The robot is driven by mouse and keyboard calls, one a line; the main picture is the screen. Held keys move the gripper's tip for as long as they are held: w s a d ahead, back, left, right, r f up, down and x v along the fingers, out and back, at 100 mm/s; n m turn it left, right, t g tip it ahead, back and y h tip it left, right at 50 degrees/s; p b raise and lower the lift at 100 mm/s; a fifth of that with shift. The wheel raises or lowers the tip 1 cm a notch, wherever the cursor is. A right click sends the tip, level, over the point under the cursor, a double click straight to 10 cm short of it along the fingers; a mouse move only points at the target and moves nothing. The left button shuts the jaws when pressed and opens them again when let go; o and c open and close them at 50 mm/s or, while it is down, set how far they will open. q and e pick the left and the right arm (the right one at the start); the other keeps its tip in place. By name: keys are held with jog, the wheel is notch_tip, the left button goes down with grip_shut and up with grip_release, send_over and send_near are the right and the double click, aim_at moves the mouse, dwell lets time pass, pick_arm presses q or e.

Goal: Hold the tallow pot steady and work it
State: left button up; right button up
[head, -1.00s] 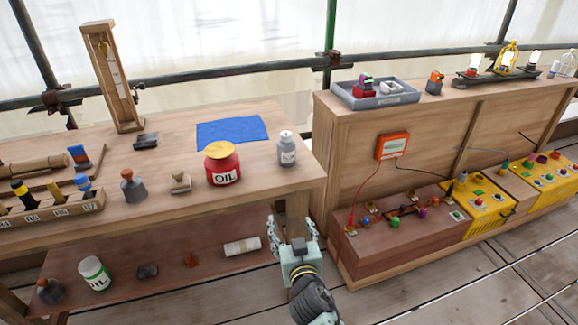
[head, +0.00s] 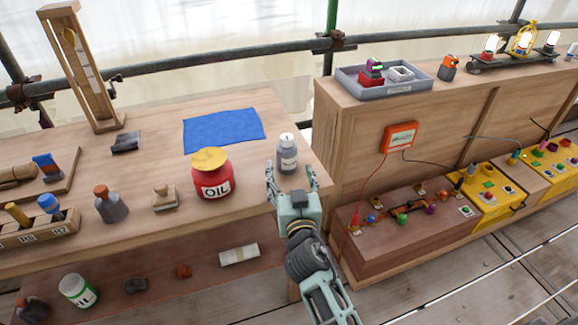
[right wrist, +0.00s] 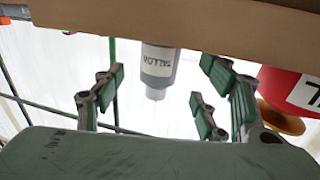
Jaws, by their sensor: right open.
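The tallow pot appears to be the small grey bottle (head: 287,155) with a pale cap, upright near the right end of the wooden bench; its label is hard to read. In the right wrist view the grey bottle (right wrist: 158,68) hangs upside down in the picture, between and beyond the fingers. My right gripper (head: 291,179) is open at the bench's front edge, its fingers pointing toward the bottle. No grip on it shows. In the right wrist view the open fingers (right wrist: 160,95) stand on either side of it. My left gripper is not in view.
A red OIL pot (head: 212,176) with a yellow lid stands left of the bottle. A blue cloth (head: 223,130) lies behind. A stamp-like block (head: 165,197) and a grey flask (head: 110,205) are farther left. A wooden cabinet (head: 345,120) stands to the right.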

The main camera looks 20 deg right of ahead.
aim_at(288, 162)
jog(key=w, duration=0.2)
jog(key=shift+w+d+r, duration=0.25)
jog(key=shift+w+r, duration=0.05)
jog(key=w, duration=0.3)
jog(key=shift+w+d+f+p, duration=0.15)
jog(key=shift+w+d+p, duration=0.15)
jog(key=shift+p, duration=0.05)
jog(key=shift+w, duration=0.3)
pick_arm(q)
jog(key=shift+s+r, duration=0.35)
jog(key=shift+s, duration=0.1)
pick_arm(e)
jog(key=shift+w+d, duration=0.1)
jog(key=shift+w, duration=0.1)
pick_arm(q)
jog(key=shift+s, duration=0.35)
pick_arm(e)
jog(key=c, duration=1.3)
jog(key=shift+c, duration=0.2)
